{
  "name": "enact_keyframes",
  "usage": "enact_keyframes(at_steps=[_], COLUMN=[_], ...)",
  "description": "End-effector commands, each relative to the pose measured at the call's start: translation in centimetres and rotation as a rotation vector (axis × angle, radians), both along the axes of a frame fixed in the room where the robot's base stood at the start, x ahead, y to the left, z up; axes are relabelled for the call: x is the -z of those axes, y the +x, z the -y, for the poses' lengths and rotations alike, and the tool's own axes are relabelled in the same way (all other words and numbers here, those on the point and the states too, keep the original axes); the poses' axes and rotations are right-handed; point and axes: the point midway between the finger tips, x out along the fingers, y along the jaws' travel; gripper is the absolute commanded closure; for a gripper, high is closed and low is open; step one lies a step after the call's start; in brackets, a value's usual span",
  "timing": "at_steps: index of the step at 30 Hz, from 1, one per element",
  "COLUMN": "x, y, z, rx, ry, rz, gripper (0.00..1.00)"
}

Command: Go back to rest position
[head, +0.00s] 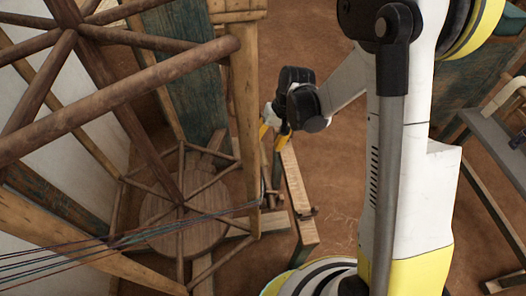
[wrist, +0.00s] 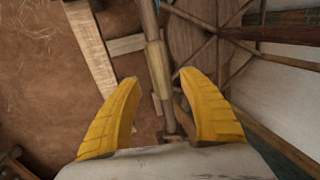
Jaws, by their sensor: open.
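My gripper (wrist: 160,110) shows in the wrist view as two yellow fingers spread apart with nothing held between them. A wooden post of the loom frame (wrist: 156,65) lies behind the gap, seen from above; I cannot tell how far below it is. In the head view my gripper (head: 273,137) hangs in the middle, just right of the upright wooden post (head: 245,110). Its yellow fingertips point down above a light wooden beam (head: 293,180) and are partly hidden by the dark wrist housing.
A large spoked wooden wheel (head: 120,90) fills the upper left. Below it is a round wooden disc (head: 185,222) with spokes. Coloured threads (head: 70,252) run across the lower left. A grey bench (head: 490,140) stands at the right. Brown floor (head: 345,150) is open between.

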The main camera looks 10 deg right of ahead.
Motion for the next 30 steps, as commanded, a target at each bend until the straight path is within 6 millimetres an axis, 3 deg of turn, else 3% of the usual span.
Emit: enact_keyframes(at_steps=[3,9,23,30], x=[-2.7,-5.8,-7.9,-13.6], y=[-0.1,0.0,-0.4,-3.2], z=[0.9,1.8,2.3,3.7], rx=[0.001,0.001,0.005,0.038], ry=[0.000,0.000,-0.009,-0.070], rz=[0.000,0.000,0.017,0.143], gripper=[0.50,0.50,0.50,0.50])
